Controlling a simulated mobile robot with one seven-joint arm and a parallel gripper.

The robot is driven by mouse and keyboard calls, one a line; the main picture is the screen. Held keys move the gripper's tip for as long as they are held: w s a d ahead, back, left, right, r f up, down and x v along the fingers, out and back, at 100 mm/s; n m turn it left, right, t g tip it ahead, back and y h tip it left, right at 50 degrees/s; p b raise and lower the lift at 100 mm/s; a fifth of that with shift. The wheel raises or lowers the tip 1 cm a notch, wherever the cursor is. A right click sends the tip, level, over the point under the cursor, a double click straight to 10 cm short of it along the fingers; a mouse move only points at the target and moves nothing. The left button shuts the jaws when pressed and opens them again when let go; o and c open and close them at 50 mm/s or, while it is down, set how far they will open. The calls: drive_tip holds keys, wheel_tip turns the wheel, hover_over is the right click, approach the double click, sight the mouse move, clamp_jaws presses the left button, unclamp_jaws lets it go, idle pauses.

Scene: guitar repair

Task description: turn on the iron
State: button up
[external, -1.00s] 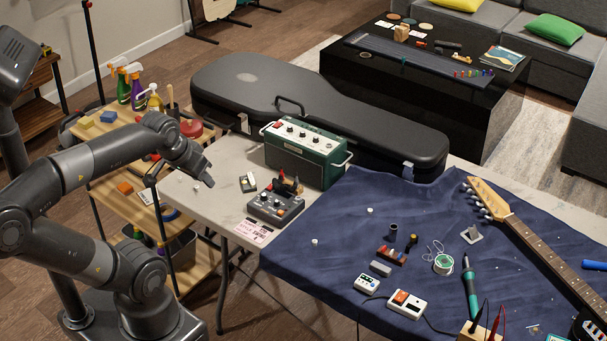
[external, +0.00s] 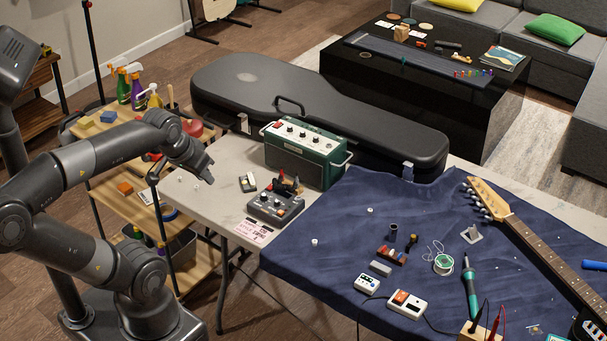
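A soldering iron with a teal handle (external: 470,285) lies on the dark blue cloth at the right of the table. A white box with a red switch (external: 406,303) sits on the cloth to its left, with a dark cable beside it. The switch's position is too small to read. A smaller white and blue device (external: 367,284) lies just left of that box. My gripper (external: 207,179) hangs over the table's left end, well away from the iron and both boxes. Its fingers are too small and dark to tell whether they are open or shut.
A grey pedal with knobs (external: 275,206) and a green amplifier (external: 304,155) stand between my gripper and the cloth. A black guitar case (external: 330,115) lies along the back. A guitar (external: 535,240) lies at right. Probes stand in a wooden block (external: 478,332) at front.

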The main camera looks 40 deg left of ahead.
drive_tip(key=w+d+n, duration=0.1)
drive_tip(key=w, duration=0.1)
drive_tip(key=w+d+r+g, duration=0.1)
drive_tip(key=w+d+n+h, duration=0.1)
drive_tip(key=w, duration=0.1)
drive_tip(key=shift+w+d+r+n, duration=0.1)
drive_tip(key=shift+w+r+n, duration=0.2)
drive_tip(key=shift+w+r, duration=0.1)
clamp_jaws()
drive_tip(key=w+d+f+n+g+h, duration=0.1)
drive_tip(key=w+d+f+n+g, duration=0.25)
drive_tip(key=w+d+n, duration=0.8)
drive_tip(key=w+d+f+n+g, duration=0.1)
drive_tip(key=d+f, duration=0.4)
drive_tip(key=d, duration=0.5)
drive_tip(key=w+d+f+n+y, duration=0.1)
drive_tip(key=w+d+f, duration=0.2)
drive_tip(key=d, duration=0.7)
drive_tip(key=w+d+f+n+g+y, duration=0.1)
drive_tip(key=w+d+f, duration=0.1)
drive_tip(key=d+f, duration=0.5)
drive_tip(key=d, duration=0.3)
drive_tip(key=shift+f+n+g, duration=0.15)
drive_tip(key=shift+n+g, duration=0.2)
